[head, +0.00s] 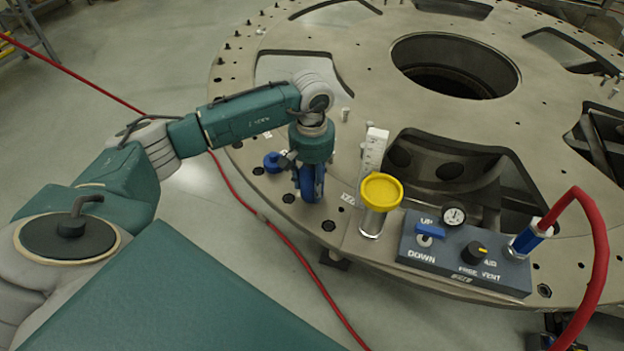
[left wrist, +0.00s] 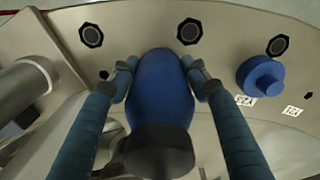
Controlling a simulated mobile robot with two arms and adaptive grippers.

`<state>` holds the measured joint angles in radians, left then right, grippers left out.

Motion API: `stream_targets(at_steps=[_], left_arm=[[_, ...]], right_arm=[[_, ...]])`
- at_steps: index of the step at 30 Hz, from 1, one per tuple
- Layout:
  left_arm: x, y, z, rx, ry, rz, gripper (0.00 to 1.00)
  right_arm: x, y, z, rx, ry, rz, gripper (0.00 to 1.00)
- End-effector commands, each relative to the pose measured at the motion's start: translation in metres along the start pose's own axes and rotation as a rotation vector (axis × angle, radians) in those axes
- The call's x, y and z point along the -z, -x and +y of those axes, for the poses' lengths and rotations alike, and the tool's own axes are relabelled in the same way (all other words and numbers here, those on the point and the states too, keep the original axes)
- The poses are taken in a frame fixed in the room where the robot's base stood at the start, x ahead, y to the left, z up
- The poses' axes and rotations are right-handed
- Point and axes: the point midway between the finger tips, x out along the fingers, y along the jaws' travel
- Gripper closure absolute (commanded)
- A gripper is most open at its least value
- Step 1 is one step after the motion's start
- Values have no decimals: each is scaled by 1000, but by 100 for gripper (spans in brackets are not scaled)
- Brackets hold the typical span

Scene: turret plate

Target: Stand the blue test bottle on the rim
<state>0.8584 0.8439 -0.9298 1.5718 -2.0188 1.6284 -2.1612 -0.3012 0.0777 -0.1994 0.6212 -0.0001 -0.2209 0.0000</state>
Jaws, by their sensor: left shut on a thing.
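My left gripper (head: 309,190) points down over the near-left rim of the turret plate (head: 330,225). It is shut on the blue test bottle (left wrist: 160,90), which shows between the two fingers in the left wrist view. The bottle's dark end (left wrist: 157,150) faces the wrist camera. In the head view the gripper hides most of the bottle, and I cannot tell whether its lower end touches the rim. My right gripper is not in view.
A blue round knob-like piece (head: 273,162) sits on the rim just left of the gripper. To the right stand a white gauge strip (head: 373,152), a yellow-capped clear jar (head: 381,192) and a grey control box (head: 465,258) with a red hose (head: 600,250). Bolt holes dot the rim.

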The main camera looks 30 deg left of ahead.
Motion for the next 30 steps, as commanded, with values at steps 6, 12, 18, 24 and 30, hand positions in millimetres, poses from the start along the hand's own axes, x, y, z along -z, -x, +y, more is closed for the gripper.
stream_targets(at_steps=[6,12,18,24,30], left_arm=[[1,1,0,-2,0,2,98],[0,-2,0,0,0,1,39],[0,-2,0,0,0,0,34],[0,2,0,0,0,0,34],[2,29,0,-2,-1,7,34]], right_arm=[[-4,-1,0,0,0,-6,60],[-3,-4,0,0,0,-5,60],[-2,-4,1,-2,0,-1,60],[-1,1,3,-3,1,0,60],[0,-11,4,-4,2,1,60]])
